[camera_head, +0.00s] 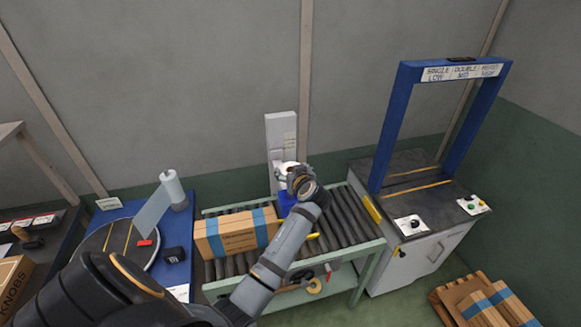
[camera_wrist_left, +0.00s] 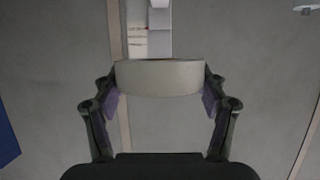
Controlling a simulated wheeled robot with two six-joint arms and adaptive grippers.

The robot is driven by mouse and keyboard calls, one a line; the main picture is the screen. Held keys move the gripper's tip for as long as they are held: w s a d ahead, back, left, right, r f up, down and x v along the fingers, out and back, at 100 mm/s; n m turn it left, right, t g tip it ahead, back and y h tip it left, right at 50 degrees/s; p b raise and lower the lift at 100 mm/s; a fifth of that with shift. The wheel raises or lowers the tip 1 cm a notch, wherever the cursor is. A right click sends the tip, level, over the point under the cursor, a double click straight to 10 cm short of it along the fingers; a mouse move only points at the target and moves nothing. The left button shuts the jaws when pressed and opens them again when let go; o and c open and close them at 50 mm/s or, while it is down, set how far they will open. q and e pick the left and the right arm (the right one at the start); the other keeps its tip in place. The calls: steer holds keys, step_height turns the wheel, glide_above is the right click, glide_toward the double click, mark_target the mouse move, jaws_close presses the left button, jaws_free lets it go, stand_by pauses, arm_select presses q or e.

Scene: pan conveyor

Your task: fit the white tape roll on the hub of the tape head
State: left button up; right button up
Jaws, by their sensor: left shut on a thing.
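My left gripper (camera_head: 293,176) is at the far side of the roller conveyor, in front of a light grey upright post (camera_head: 281,132). In the left wrist view its two fingers (camera_wrist_left: 160,98) are closed on the sides of the white tape roll (camera_wrist_left: 160,78). In the head view only a bit of the white roll (camera_head: 285,167) shows past the gripper. A blue part (camera_head: 286,201) shows below the gripper, at the post's foot; I take post and blue part as the tape head. The hub cannot be made out. My right gripper is not in view.
A taped carton (camera_head: 236,233) stands on the conveyor (camera_head: 340,222), left of my forearm. A blue-framed strapping machine (camera_head: 395,130) stands at right. A turntable with a film roll (camera_head: 173,187) is at left. A shelf (camera_head: 300,295) under the conveyor holds loose items.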

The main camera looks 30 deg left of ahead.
arm_select(q)
steer(key=shift+w+a+f+b, duration=0.25)
steer(key=shift+a+f+b, duration=0.15)
steer(key=shift+f, duration=0.3)
steer(key=shift+w+a+f+b, duration=0.3)
steer(key=shift+f+b, duration=0.1)
steer(key=shift+f, duration=0.25)
steer(key=b, duration=0.1)
steer(key=f, duration=0.1)
steer(key=f+b, duration=0.1)
steer(key=shift+s+d+f+b, duration=0.1)
steer(key=shift+s+d+b, duration=0.2)
steer(key=shift+s+d, duration=0.1)
steer(key=shift+f+b, duration=0.35)
steer(key=shift+f, duration=0.05)
steer(key=shift+w+a+f, duration=0.2)
steer(key=shift+w+f, duration=0.05)
steer(key=shift+f, duration=0.25)
steer(key=shift+r, duration=0.1)
steer(key=shift+s+d+r, duration=0.1)
steer(key=shift+s, duration=0.05)
steer(key=shift+b, duration=0.3)
steer(key=shift+b, duration=0.3)
steer(key=shift+f+b, duration=1.95)
steer(key=shift+f, duration=0.35)
